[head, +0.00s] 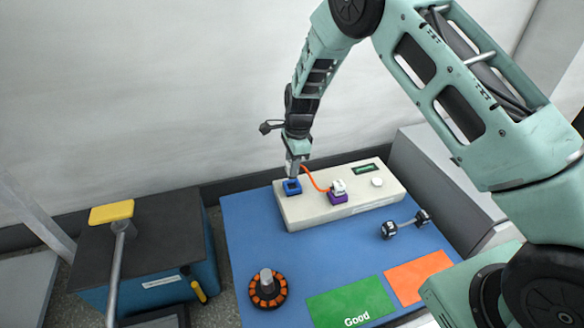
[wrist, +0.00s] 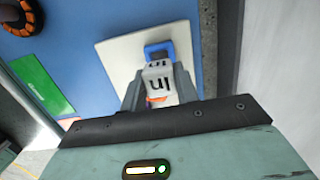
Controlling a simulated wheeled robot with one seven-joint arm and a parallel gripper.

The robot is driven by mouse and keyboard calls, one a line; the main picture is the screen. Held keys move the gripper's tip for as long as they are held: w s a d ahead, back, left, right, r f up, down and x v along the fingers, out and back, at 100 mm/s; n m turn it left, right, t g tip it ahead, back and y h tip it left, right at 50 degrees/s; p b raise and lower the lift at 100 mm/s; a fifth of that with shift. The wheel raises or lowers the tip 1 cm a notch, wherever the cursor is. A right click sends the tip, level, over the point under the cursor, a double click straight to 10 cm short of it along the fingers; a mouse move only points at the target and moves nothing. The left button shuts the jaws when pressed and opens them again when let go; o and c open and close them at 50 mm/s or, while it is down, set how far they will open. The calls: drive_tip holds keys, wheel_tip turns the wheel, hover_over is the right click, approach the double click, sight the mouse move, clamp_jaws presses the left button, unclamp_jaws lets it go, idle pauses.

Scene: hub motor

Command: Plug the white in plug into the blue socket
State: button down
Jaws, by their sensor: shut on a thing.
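My gripper (head: 295,165) points down over the left end of a white box (head: 310,210). It is shut on the white in plug, whose "in" lettering shows between the fingers in the wrist view (wrist: 158,78). An orange cable (head: 314,181) runs from the gripper towards a second white plug (head: 339,187) at the purple socket (head: 337,198). The blue socket (head: 292,187) is just below my gripper; in the wrist view (wrist: 158,46) its blue rim shows just beyond the plug. The plug's lower end is hidden, so I cannot tell whether it touches the socket.
A white round button (head: 377,182) and a small green display (head: 366,169) sit on the box. A dumbbell-shaped part (head: 405,224), a black-and-orange wheel (head: 268,289), a green "Good" pad (head: 352,302) and an orange pad (head: 417,276) lie on the blue mat (head: 250,235).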

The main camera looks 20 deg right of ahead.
sight(290, 163)
wheel_tip(290, 163, up, 4)
drive_tip(key=shift+p, duration=0.85)
wheel_tip(290, 163, down, 2)
drive_tip(key=shift+f, duration=0.25)
drive_tip(key=shift+b, duration=0.55)
drive_tip(key=shift+f+b, duration=0.2)
drive_tip(key=shift+b, duration=0.55)
drive_tip(key=shift+f, duration=1.3)
drive_tip(key=shift+f, duration=0.1)
drive_tip(key=shift+f, duration=0.45)
drive_tip(key=shift+f+p, duration=0.15)
drive_tip(key=shift+p, duration=0.15)
